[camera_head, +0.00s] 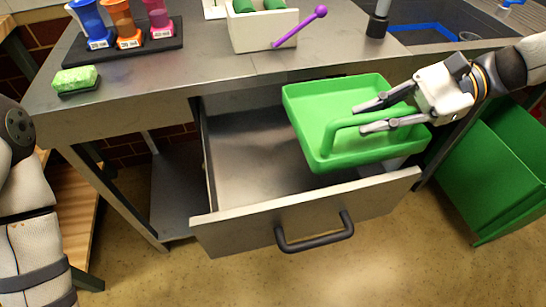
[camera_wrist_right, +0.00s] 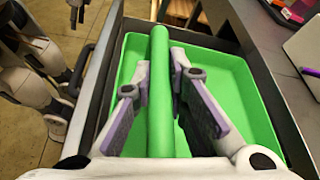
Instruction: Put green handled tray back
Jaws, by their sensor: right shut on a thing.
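The green tray (camera_head: 345,100) with its bar handle (camera_head: 350,122) is over the right part of the open drawer (camera_head: 250,165). It looks slightly tilted in the head view, and I cannot tell whether it touches the drawer. My right gripper (camera_head: 362,117) is shut on the tray's handle. In the right wrist view, the handle (camera_wrist_right: 160,85) runs between the two fingers (camera_wrist_right: 160,105), with the tray floor (camera_wrist_right: 220,75) around it. The visible drawer floor left of the tray is bare. My left arm shows at the left edge, but its gripper is out of the head view.
The drawer front with its dark handle (camera_head: 315,238) sticks out from the metal counter (camera_head: 210,75). On the counter are a green sponge (camera_head: 76,79), a rack of colored cups (camera_head: 120,38), a white box (camera_head: 262,30) and a purple tool (camera_head: 300,27). A green bin (camera_head: 490,175) stands right.

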